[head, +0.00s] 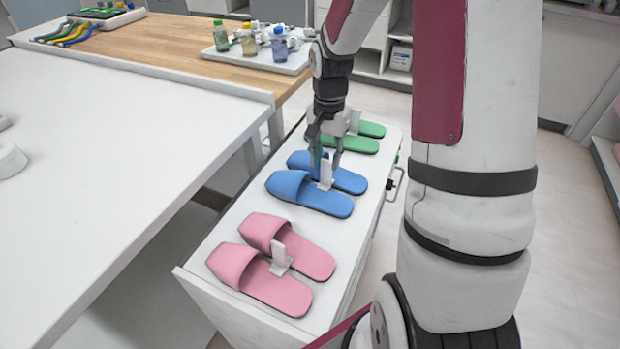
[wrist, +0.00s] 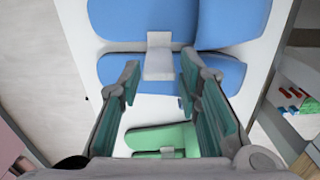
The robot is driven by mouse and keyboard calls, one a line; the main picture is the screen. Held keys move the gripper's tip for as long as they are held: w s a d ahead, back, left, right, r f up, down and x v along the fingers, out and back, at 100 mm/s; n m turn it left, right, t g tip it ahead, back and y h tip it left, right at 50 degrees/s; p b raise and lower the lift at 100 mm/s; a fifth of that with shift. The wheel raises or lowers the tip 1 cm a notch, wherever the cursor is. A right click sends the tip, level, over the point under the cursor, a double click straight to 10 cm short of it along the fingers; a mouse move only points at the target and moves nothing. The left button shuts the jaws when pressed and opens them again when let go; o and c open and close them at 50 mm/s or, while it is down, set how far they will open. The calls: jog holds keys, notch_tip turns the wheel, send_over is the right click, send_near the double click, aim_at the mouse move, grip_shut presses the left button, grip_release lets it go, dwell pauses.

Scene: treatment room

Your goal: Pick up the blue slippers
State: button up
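The pair of blue slippers (head: 322,199) lies in the middle of a white cabinet top, with a white upright tab (head: 326,172) between the two slippers. The pair also shows in the wrist view (wrist: 135,18), with its tab (wrist: 158,62) between them. My gripper (head: 325,172) points down over the pair. In the wrist view its two fingers (wrist: 158,75) are apart, with the tab lined up between their tips. I cannot tell if either finger touches the tab or a slipper.
Pink slippers (head: 285,285) lie on the near end of the white cabinet top (head: 215,290), green slippers (head: 355,145) at the far end. A white table (head: 110,150) stands to the left. A tray with bottles (head: 278,50) stands on a wooden counter behind.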

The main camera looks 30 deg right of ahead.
aim_at(318, 172)
notch_tip(318, 172, down, 4)
jog(key=shift+d+b, duration=0.15)
jog(key=shift+b, duration=0.3)
jog(key=shift+c, duration=0.3)
grip_shut()
jog(key=shift+r, duration=0.15)
